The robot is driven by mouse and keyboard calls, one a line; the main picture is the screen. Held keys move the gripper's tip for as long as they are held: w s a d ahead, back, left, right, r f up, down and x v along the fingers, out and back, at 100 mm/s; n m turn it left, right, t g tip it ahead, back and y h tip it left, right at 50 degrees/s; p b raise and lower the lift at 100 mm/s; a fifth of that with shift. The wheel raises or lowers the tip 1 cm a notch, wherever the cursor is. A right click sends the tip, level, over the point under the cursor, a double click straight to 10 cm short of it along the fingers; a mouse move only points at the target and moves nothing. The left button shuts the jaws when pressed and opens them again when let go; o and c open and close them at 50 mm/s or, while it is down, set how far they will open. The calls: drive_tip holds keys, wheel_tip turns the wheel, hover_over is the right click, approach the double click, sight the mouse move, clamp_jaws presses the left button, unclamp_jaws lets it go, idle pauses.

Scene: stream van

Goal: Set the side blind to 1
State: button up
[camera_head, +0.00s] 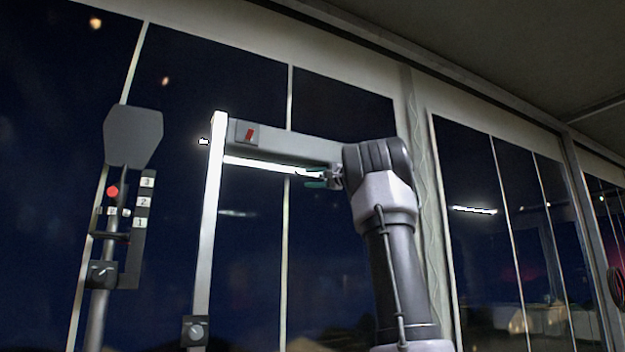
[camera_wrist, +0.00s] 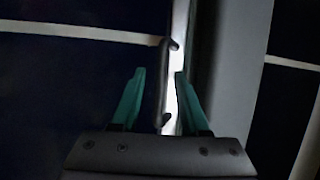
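My gripper (camera_head: 316,180) has teal fingers and is by the right part of a lit horizontal bar. In the wrist view my gripper (camera_wrist: 158,92) is open, with a slim dark handle (camera_wrist: 163,85) and a bright strip (camera_wrist: 172,95) showing between its fingers. I cannot tell whether the fingers touch the handle. A dark plate (camera_head: 131,245) with labels 3, 2 and 1 from top to bottom stands at the left, with a red knob (camera_head: 112,191) beside it. No side blind can be told apart for certain, and its setting is unclear.
A grey bar (camera_head: 290,143) with a red switch (camera_head: 250,132) spans above the lit strip. A bright upright post (camera_head: 208,220) carries a dial (camera_head: 195,331). Dark windows (camera_head: 70,90) line the wall behind. A dark panel (camera_head: 133,135) tops the left pole.

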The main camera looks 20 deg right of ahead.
clamp_jaws()
idle(1.3)
